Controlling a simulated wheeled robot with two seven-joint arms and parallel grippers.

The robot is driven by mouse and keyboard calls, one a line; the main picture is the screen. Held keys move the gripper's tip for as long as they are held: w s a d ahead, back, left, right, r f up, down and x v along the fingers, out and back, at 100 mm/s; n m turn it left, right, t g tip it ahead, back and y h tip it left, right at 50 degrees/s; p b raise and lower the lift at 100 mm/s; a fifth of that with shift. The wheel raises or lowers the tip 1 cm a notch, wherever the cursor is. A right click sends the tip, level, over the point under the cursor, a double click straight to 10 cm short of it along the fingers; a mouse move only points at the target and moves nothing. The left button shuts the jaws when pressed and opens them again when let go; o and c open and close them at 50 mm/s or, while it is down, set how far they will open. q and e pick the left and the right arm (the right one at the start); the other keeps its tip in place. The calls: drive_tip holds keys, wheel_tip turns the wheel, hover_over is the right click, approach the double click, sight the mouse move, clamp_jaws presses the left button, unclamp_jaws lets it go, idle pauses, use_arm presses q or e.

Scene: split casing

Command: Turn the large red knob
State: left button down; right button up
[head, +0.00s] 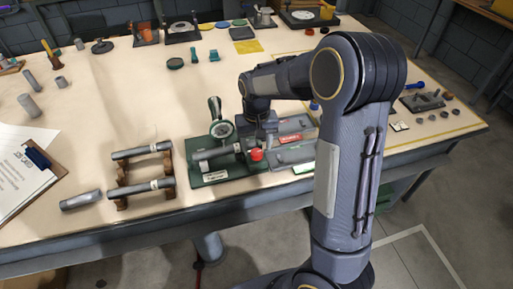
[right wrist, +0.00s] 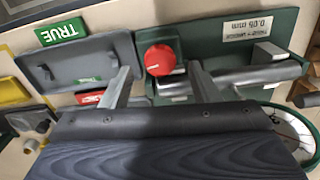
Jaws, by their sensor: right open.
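The large red knob (head: 256,155) sits at the right end of a green-based fixture (head: 207,177) near the table's front edge. It also shows in the right wrist view (right wrist: 160,59) as a round red knob with a pale mark on its rim. My right gripper (right wrist: 160,78) is open, one finger on each side of the knob in that view, with nothing held. Contact with the knob cannot be told. In the head view the right gripper (head: 262,138) is partly hidden behind my arm. My left gripper is not in view.
The fixture carries a grey cylinder (head: 215,153) and a dial gauge (head: 220,128). A grey tray (right wrist: 78,65) with a green TRUE sign (right wrist: 61,32) lies beside it. A rack with grey bars (head: 143,187) and a clipboard (head: 25,170) stand left.

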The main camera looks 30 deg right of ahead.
sight(258, 153)
drive_tip(key=shift+r, duration=2.65)
drive_tip(key=shift+s+r, duration=0.25)
drive_tip(key=shift+s, duration=0.1)
drive_tip(key=s+a+r+n+t+y, duration=0.1)
drive_tip(key=s+a, duration=0.3)
drive_tip(key=s, duration=0.7)
drive_tip(key=s+a+r+n+t+y, duration=0.1)
drive_tip(key=s+a+r+t+y, duration=0.1)
drive_tip(key=s, duration=0.9)
drive_tip(key=a+r+t, duration=0.1)
drive_tip(key=t, duration=0.1)
drive_tip(key=shift+s+a+t+y, duration=0.25)
drive_tip(key=shift+a+t+y, duration=0.05)
drive_tip(key=shift+a+y, duration=0.1)
